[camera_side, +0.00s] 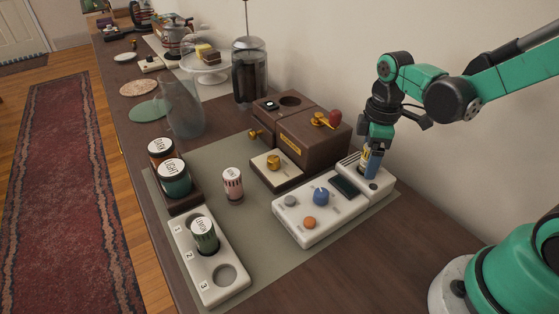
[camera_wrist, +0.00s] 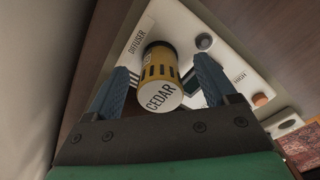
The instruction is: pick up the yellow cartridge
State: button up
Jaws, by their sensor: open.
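The yellow cartridge (camera_wrist: 160,68), with dark slots and a white end marked CEDAR, stands in the white diffuser (camera_wrist: 213,62) in the wrist view. My gripper (camera_wrist: 163,72) is open, with one blue finger on each side of the cartridge. The finger at right looks close to it; I cannot tell whether either finger touches. In the side view my gripper (camera_side: 372,162) is low over the back right end of the diffuser (camera_side: 330,223), and its fingers mostly hide the cartridge.
The diffuser has knobs and a dark panel. A brown box (camera_side: 313,150) with a red-knobbed lever stands close behind it. A pink striped cartridge (camera_side: 232,185) stands on the mat (camera_side: 262,235). A white rack (camera_side: 217,290) holds a green cartridge (camera_side: 204,235). The wall is close behind.

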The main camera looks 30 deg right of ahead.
jog(key=shift+f, duration=0.2)
grip_shut()
jog(key=shift+r, duration=0.15)
